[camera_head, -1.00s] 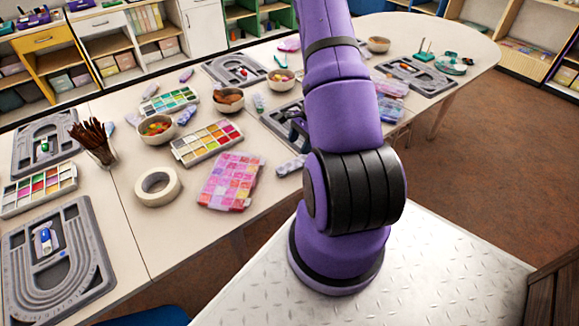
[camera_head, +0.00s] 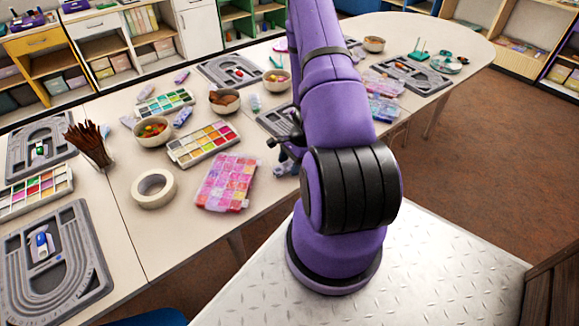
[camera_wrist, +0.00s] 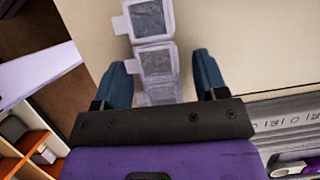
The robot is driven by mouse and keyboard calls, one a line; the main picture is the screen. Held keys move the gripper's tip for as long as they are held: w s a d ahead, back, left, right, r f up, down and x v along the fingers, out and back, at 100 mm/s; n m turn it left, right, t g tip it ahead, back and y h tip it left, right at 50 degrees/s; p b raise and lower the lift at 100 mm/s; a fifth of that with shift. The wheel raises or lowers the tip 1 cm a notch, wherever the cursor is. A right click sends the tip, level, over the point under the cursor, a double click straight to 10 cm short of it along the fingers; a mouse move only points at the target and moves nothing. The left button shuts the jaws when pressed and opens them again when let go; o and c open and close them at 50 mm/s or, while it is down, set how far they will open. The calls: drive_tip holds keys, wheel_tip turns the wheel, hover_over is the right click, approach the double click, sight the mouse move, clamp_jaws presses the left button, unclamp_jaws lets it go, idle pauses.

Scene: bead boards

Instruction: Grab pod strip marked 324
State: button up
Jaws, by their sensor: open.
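A strip of translucent pods with grey lids (camera_wrist: 156,60) lies on the table in the wrist view. It runs from the top edge down between the fingers of my gripper (camera_wrist: 164,78). I cannot read any number on it. The two blue fingers are open, one on each side of the strip, and its near end is hidden by the gripper body. In the head view my gripper (camera_head: 285,148) is low over the table's front edge, and part of the pod strip (camera_head: 285,168) shows just below it.
Paint palettes (camera_head: 203,144), bowls and other boards crowd the table.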

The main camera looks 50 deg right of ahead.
drive_tip(key=shift+c, duration=0.5)
drive_tip(key=c, duration=0.7)
drive_tip(key=shift+c, duration=0.2)
drive_tip(key=shift+r, duration=0.15)
